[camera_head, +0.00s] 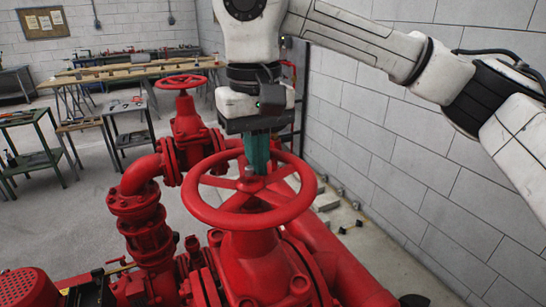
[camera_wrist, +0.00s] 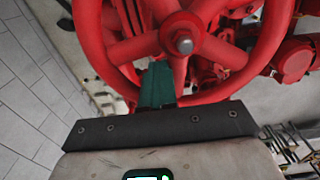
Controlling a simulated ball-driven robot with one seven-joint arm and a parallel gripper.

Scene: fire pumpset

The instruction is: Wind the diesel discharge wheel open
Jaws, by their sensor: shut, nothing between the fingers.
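A large red handwheel (camera_head: 203,213) with spokes and a grey centre nut sits on top of a red valve (camera_head: 258,268) in the foreground of the head view. It also fills the upper part of the wrist view (camera_wrist: 272,55). My gripper (camera_head: 256,165) points down at the wheel's far side. Its teal fingers (camera_wrist: 157,85) are shut together, with nothing seen between them. The tips reach to the opening between rim and spokes; the wheel hides their ends in part. I cannot tell whether they touch the wheel.
A smaller red handwheel (camera_head: 181,82) stands on another valve behind left. Red pipework (camera_head: 146,232) lies to the left. A block wall (camera_head: 400,160) runs close along the right. Green-framed work tables (camera_head: 32,150) stand at the back left, with open floor between.

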